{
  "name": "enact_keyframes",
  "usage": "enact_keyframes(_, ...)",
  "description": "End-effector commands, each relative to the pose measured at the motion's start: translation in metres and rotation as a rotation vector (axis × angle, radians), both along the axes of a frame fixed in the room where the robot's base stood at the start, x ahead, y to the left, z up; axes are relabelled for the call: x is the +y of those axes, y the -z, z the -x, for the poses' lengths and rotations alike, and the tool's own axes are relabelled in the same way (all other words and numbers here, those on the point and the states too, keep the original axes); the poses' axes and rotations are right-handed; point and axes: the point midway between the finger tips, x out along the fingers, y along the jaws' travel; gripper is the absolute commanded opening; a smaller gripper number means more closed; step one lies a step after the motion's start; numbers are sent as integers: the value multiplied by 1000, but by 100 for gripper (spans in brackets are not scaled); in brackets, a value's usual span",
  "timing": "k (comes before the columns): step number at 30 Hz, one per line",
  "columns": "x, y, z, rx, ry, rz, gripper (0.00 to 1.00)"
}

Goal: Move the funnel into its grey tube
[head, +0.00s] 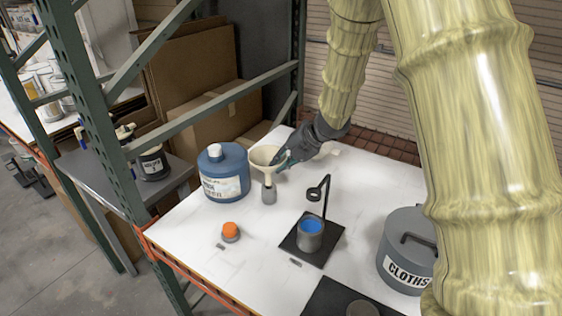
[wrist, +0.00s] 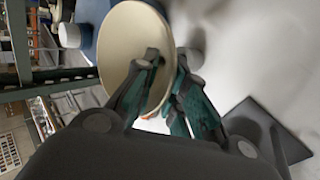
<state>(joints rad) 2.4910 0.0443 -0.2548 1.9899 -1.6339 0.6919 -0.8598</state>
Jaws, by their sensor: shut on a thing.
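The cream funnel (head: 262,156) is upright, with its wide mouth up, beside the blue bottle. My gripper (head: 281,161) is shut on the right side of its rim. In the wrist view, the fingers (wrist: 166,60) pinch the rim of the funnel (wrist: 122,45). The grey tube (head: 268,196) stands on the white table directly below the funnel's spout. The spout's lower end meets the tube's top in the head view, but I cannot tell whether it is inside or just above.
A blue bottle (head: 223,172) stands close left of the funnel. An orange cap (head: 230,230) lies in front. A blue-topped grey cup (head: 311,233) and a black hooked stand (head: 325,196) are on a dark mat. A CLOTHS canister (head: 405,250) is at right.

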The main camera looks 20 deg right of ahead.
Motion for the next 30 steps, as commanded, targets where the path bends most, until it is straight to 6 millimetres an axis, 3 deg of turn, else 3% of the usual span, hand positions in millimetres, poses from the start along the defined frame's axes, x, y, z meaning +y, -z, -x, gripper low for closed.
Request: enact_keyframes(30,0,9,0,-3,-2,-1,0)
